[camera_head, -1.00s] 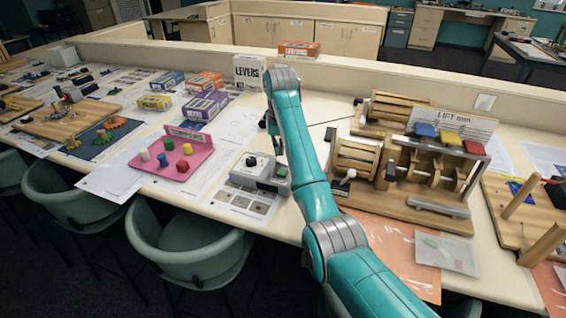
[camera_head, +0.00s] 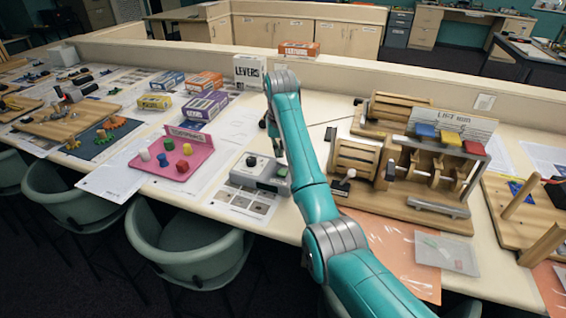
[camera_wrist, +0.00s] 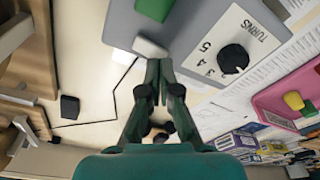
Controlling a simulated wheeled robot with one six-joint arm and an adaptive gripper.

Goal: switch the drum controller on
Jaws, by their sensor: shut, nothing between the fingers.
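The drum controller (camera_head: 258,174) is a grey box on the table, left of my arm. A black knob (camera_head: 251,161) stands on its left part, and a green part (camera_head: 282,172) shows at its right. In the wrist view the black knob (camera_wrist: 233,58) sits on a white dial plate marked TURNS.
A wooden drum machine (camera_head: 400,165) with blue, yellow and red blocks stands right of my arm. A pink board (camera_head: 180,165) with coloured knobs lies left of the controller. A LEVERS box (camera_head: 249,70) stands behind. Chairs (camera_head: 190,245) line the table's front.

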